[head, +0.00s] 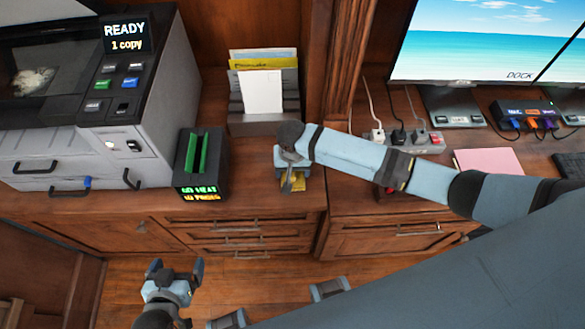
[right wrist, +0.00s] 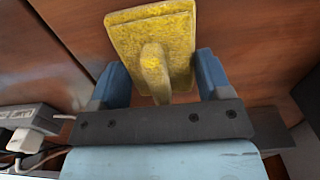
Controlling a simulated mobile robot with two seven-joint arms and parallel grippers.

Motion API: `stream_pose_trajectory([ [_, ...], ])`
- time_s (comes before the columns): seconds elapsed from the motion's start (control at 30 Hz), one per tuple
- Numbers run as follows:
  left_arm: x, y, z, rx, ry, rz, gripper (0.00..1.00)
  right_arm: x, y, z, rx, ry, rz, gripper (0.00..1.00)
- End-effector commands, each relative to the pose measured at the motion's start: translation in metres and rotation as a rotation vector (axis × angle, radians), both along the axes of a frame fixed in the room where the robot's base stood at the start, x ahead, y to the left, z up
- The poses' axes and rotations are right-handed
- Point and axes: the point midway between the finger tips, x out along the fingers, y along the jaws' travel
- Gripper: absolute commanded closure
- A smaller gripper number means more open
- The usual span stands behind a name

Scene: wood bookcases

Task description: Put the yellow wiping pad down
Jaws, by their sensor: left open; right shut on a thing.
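The yellow wiping pad (right wrist: 180,30) is a flat, rectangular pad with a yellow handle standing up from its back. I cannot tell whether the pad touches the wood. My left gripper (head: 174,268) is open and empty, low in front of the drawers.
A black box with green lit text (head: 201,165) stands left of my right gripper, beside a grey copier (head: 105,130). Behind are a paper holder (head: 262,95) and a power strip (head: 425,140). A pink sheet (head: 488,161) lies right. Bare counter lies around the pad.

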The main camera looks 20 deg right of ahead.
Motion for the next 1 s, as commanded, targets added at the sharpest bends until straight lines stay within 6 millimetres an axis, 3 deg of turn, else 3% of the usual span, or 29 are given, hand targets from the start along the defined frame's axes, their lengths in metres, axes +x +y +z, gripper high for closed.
stream_pose_trajectory([
  [0.17,0.000,0.000,0.001,0.000,0.000,0.000,0.03,0.000,0.000,-0.002,0.000,0.001,-0.001,0.56],
  [0.2,0.000,0.000,0.001,0.000,0.000,0.000,0.03,0.000,0.000,-0.003,0.000,0.001,-0.001,0.26],
  [0.3,0.000,0.000,0.001,0.000,-0.001,0.000,0.03,0.000,0.000,-0.003,0.000,0.000,-0.001,0.03],
  [0.67,0.001,-0.001,0.002,-0.002,-0.004,-0.001,0.03,0.000,0.000,0.003,0.001,-0.001,0.000,0.03],
  [0.77,0.001,-0.001,0.003,-0.002,-0.004,-0.001,0.03,0.000,0.001,0.016,0.002,-0.002,0.000,0.03],
  [1.0,0.000,-0.001,0.006,-0.002,-0.004,-0.001,0.03,0.001,0.001,0.068,0.004,-0.002,0.000,0.03],
])
